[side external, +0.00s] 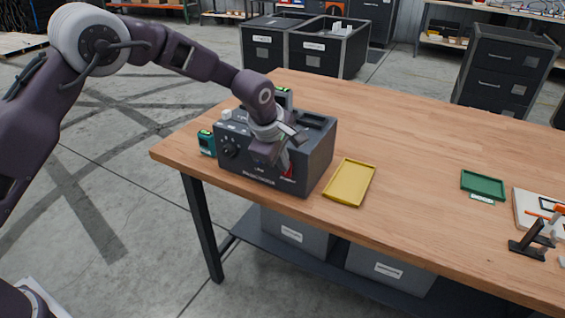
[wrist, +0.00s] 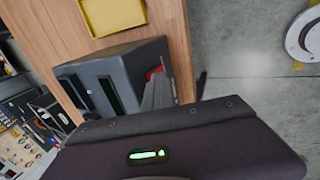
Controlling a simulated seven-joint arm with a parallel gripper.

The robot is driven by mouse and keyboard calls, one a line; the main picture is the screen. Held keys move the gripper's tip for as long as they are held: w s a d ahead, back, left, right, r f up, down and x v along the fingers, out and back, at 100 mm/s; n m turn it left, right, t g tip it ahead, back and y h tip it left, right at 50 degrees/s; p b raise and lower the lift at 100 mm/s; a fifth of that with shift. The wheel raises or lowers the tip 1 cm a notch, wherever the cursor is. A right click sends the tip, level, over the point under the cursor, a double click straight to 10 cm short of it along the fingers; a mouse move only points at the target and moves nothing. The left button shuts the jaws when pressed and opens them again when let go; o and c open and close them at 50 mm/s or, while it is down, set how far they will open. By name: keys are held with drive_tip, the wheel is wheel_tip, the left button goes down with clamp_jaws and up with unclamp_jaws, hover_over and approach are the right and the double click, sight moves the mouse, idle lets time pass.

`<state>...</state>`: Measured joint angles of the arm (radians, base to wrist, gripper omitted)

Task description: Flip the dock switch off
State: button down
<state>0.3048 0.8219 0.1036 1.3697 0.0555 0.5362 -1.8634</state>
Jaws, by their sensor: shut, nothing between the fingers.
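The dock (side external: 255,172) is a dark grey box with a knob and labels on its front, at the near left edge of the table. Its red switch (side external: 288,173) is on the right part of the front, partly covered by my gripper (side external: 284,166). My gripper is shut and empty, with its tips right in front of or against the switch; contact is unclear. In the wrist view the dock (wrist: 125,65) has slots on top, and a bit of the red switch (wrist: 154,71) shows beside my gripper's fingers (wrist: 158,92). The switch's position cannot be told.
A yellow tray (side external: 350,182) lies just right of the dock. A teal device (side external: 207,143) stands at its left. A green tray (side external: 483,184) and a white board (side external: 530,212) with a black stand (side external: 530,244) are at far right. The table middle is clear.

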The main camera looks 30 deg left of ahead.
drive_tip(key=shift+r, duration=0.75)
drive_tip(key=shift+s, duration=0.1)
drive_tip(key=v, duration=1.1)
drive_tip(key=shift+s+r, duration=0.15)
drive_tip(key=shift+s, duration=0.35)
